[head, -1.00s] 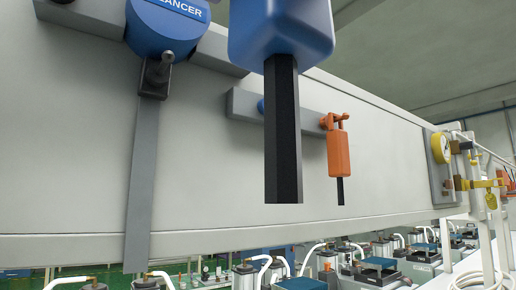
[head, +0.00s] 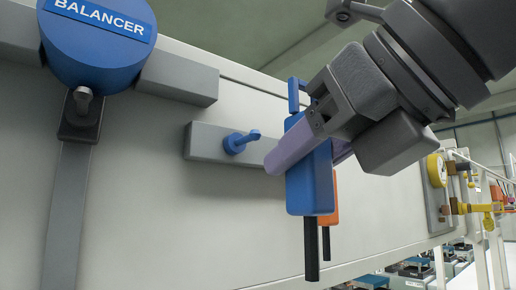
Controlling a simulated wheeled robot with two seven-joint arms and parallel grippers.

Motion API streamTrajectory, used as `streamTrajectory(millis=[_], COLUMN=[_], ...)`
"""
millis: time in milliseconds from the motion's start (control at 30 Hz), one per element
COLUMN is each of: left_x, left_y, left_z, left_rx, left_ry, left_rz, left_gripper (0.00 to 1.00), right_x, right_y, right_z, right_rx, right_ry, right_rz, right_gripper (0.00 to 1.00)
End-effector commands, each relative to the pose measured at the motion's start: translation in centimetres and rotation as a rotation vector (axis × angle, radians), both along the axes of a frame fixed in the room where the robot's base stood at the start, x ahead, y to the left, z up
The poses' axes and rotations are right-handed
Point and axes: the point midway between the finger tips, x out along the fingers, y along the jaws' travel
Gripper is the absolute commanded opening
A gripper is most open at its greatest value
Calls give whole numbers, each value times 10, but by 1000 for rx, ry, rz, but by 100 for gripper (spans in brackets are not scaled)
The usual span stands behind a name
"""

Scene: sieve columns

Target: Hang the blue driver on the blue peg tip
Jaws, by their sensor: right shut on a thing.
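The blue driver (head: 309,188) hangs upright in my right gripper (head: 310,150), its black shaft pointing down and its blue hook at the top. The gripper's purple fingers are shut on the driver's body. The blue peg (head: 243,141) sticks out of a grey rail on the pale panel, left of the driver and apart from it. Its tip bends up. The driver's hook is higher in the picture than the peg tip. My left gripper is not in view.
An orange driver (head: 334,205) hangs behind the blue one, partly hidden by it. The blue balancer drum (head: 95,50) with a grey strap is at the left. The grey rail (head: 205,142) carries the peg. Yellow fittings (head: 436,170) stand at the right.

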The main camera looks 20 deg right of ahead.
Motion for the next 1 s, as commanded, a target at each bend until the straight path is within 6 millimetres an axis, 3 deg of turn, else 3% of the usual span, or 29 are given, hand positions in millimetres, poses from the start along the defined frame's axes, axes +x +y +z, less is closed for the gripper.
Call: streamTrajectory(millis=[1000], left_x=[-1], left_y=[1], left_z=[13], left_rx=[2], left_ry=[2], left_rz=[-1], left_gripper=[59], right_x=[77], right_y=[29], right_z=[-11], right_rx=[0], right_ry=[0], right_rz=[2], right_gripper=[0])
